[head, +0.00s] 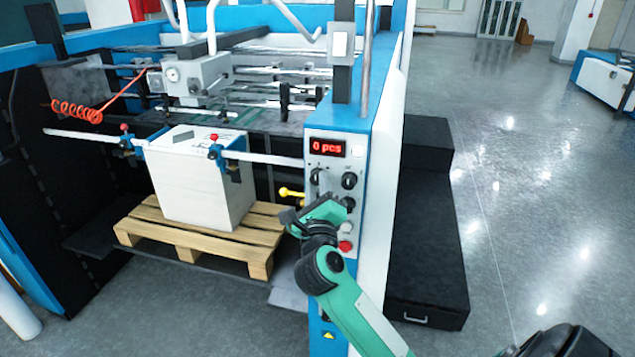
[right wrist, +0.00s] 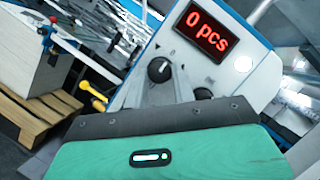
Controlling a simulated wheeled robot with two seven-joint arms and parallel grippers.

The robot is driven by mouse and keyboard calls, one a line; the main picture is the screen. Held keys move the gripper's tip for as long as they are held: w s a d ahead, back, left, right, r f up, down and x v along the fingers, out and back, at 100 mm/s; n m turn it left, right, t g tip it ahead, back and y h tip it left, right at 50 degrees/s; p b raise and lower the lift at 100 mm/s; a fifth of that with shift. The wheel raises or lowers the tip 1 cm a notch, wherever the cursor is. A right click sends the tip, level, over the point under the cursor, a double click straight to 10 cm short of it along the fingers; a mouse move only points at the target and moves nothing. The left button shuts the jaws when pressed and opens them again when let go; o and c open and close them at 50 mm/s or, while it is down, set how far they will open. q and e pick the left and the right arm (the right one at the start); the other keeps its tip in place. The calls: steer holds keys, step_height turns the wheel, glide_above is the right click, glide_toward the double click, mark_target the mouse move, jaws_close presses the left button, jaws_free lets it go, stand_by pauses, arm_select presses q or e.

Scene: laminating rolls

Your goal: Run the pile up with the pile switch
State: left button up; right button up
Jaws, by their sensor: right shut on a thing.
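The pile is a tall block of white sheets (head: 188,185) on a wooden pallet (head: 255,258), under the machine's feeder. Part of it shows in the right wrist view (right wrist: 30,60). A dark rotary switch (head: 315,176) sits at the left below the red display, on the control panel. It looks like the pile switch, though I cannot read its label. In the right wrist view my right gripper (right wrist: 168,82) has its two fingers on either side of this switch (right wrist: 160,69) and is shut on it. My left gripper is not in view.
The display (head: 327,147) reads "0 pcs". A second knob (head: 349,180) and a red button (head: 345,246) are on the same panel. A yellow handle (head: 291,193) sticks out left of the gripper. A black step (head: 425,250) stands right of the panel; open floor lies beyond.

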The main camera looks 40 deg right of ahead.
steer(key=o, duration=1)
steer(key=shift+a, duration=0.1)
steer(key=shift+s+a+f, duration=0.1)
steer(key=shift+s+f, duration=0.1)
steer(key=shift+s, duration=0.05)
steer(key=b+v, duration=0.6)
steer(key=v, duration=0.7)
steer(key=shift+r, duration=0.15)
